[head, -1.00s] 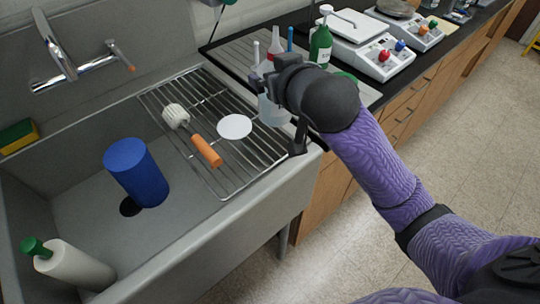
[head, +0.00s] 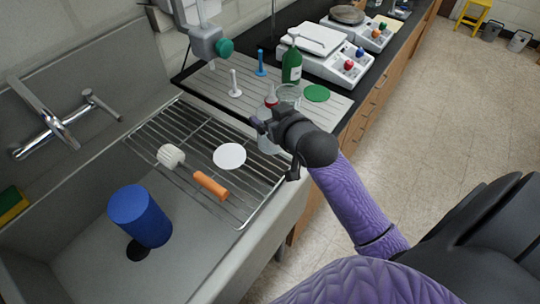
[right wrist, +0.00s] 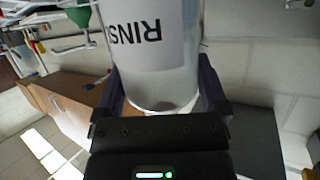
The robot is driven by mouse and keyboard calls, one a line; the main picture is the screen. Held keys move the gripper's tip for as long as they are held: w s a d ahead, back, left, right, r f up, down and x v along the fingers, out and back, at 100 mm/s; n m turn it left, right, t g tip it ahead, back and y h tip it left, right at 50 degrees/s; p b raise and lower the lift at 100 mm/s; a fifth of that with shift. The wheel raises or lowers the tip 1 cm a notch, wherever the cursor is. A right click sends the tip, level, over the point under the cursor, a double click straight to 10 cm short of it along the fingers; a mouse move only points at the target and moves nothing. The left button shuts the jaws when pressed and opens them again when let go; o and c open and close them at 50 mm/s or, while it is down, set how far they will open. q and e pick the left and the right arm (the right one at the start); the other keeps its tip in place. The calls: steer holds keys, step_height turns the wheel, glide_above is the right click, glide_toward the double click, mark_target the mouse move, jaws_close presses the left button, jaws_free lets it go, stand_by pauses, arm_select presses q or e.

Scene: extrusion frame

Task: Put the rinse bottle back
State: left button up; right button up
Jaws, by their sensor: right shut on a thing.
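The rinse bottle (head: 267,143) is clear with a red top. It is partly hidden behind my right gripper (head: 272,135) in the head view. That gripper is shut on it, near the far right corner of the wire rack. In the right wrist view the bottle (right wrist: 165,70) stands between the two fingers, with part of a "RINS" label showing upside down. A white disc (head: 229,156) lies on the rack, just left of the bottle. A green disc (head: 317,93) lies on the grooved board behind it. My left gripper is not in view.
A wire rack (head: 190,139) over the sink holds a brush with an orange handle (head: 211,186). A blue cylinder (head: 139,216) is in the basin. A green bottle (head: 292,65), pegs (head: 234,83) and scales (head: 333,68) stand behind. A grey fixture (head: 207,43) overhangs the board.

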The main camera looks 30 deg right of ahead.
mark_target(272, 147)
step_height(272, 147, down, 10)
steer(key=b, duration=0.3)
steer(key=shift+r, duration=0.2)
steer(key=shift+f, duration=0.2)
steer(key=shift+r, duration=0.1)
steer(key=o, duration=1.1)
steer(key=shift+f, duration=0.2)
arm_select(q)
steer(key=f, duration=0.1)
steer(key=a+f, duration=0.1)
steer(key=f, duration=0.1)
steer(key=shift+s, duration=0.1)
arm_select(e)
steer(key=shift+o, duration=0.3)
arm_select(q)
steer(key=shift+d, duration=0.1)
arm_select(e)
steer(key=shift+r, duration=0.1)
